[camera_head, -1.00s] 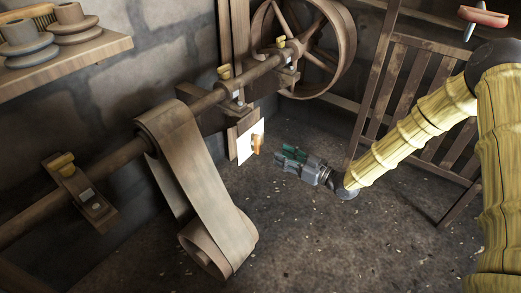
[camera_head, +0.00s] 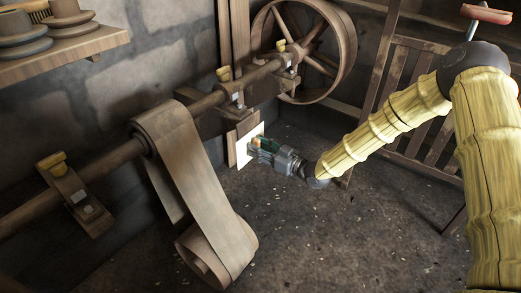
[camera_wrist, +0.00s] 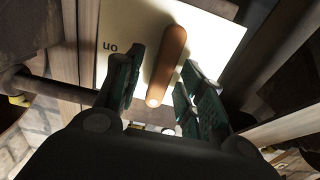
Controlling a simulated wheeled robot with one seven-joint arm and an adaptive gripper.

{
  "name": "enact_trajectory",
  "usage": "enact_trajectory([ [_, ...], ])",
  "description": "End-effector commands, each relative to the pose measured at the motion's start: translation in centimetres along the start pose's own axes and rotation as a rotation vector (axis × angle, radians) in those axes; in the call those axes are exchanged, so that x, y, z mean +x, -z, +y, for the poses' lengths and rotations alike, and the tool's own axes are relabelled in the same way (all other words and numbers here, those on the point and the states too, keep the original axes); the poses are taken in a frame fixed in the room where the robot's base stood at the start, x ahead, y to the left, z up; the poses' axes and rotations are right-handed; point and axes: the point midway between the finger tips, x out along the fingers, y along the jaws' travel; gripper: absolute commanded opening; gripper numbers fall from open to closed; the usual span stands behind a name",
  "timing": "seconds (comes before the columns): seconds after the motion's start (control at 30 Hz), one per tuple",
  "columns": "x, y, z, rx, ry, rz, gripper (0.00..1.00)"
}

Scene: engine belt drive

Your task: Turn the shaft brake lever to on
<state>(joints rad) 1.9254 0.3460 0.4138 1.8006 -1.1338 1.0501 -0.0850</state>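The shaft brake lever (camera_wrist: 167,62) is an orange-brown wooden handle on a pale plate (camera_wrist: 207,40) in the wrist view. The plate bears the word "on" to the left of the lever. The lever leans, with its upper end a little to the right. My gripper (camera_wrist: 158,85) is open, with one green-padded finger on each side of the lever. A gap shows on both sides of it. In the head view my gripper (camera_head: 259,148) is at the plate (camera_head: 241,150), below the shaft, and hides most of the lever.
The shaft (camera_head: 205,103) runs along the wall above the plate, with a wide belt (camera_head: 202,175) hanging left of my gripper. A large wheel (camera_head: 347,50) stands at the back. A wooden slatted rack (camera_head: 392,85) is at the right. The floor in front is clear.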

Motion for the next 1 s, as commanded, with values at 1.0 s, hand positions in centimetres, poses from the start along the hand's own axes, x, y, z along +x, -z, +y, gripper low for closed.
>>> enact_trajectory([
  [1.0, -0.08, 0.30, 0.16, 0.170, -0.001, -0.002, 0.00],
])
